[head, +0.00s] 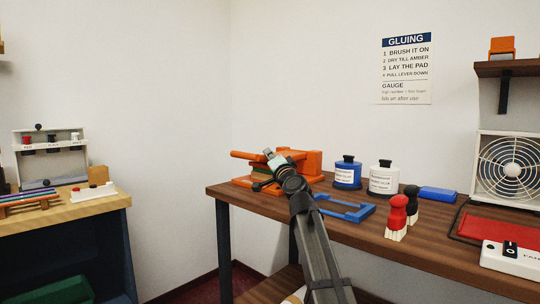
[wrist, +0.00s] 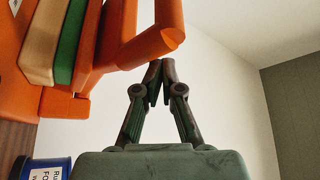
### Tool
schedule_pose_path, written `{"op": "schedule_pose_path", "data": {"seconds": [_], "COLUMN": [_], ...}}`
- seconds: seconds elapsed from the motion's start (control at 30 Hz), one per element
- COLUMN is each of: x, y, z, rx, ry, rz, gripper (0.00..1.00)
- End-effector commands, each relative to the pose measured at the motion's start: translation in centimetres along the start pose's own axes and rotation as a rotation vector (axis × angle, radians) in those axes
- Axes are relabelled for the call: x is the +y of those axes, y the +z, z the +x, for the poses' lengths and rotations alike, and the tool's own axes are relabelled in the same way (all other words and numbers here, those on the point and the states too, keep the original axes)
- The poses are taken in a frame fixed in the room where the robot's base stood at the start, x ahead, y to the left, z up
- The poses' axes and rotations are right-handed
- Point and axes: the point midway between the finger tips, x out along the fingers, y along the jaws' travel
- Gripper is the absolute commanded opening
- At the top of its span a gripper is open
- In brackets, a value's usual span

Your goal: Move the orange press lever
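The orange press (head: 305,158) stands at the left end of the brown counter. Its orange lever (head: 243,155) sticks out to the left in the head view. In the wrist view the lever (wrist: 150,46) is a thick orange bar, its end near my fingertips. My gripper (head: 271,157) is in front of the press and hides part of it. In the wrist view my gripper (wrist: 160,70) has its fingertips together with nothing seen between them. The tips are just beside the lever's end; I cannot tell if they touch. A green layer (wrist: 70,38) and a beige layer (wrist: 44,40) show in the press.
A blue jar (head: 347,175), a white jar (head: 384,181), a blue frame (head: 345,211) and red (head: 397,212) and black (head: 412,200) brushes stand right of the press. A fan (head: 511,170) and red mat (head: 500,237) are farther right. A gap separates the left bench (head: 100,205).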

Motion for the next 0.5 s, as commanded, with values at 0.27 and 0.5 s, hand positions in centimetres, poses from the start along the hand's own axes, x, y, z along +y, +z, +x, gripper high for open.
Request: {"op": "schedule_pose_path", "data": {"seconds": [0.27, 0.5], "x": [-2.3, -0.7], "y": [-2.9, -3.4], "z": [-0.1, -5.1], "rx": [0.006, 0.008], "ry": [-0.002, -0.004], "rz": [0.001, 0.002], "gripper": [0.0, 0.0]}}
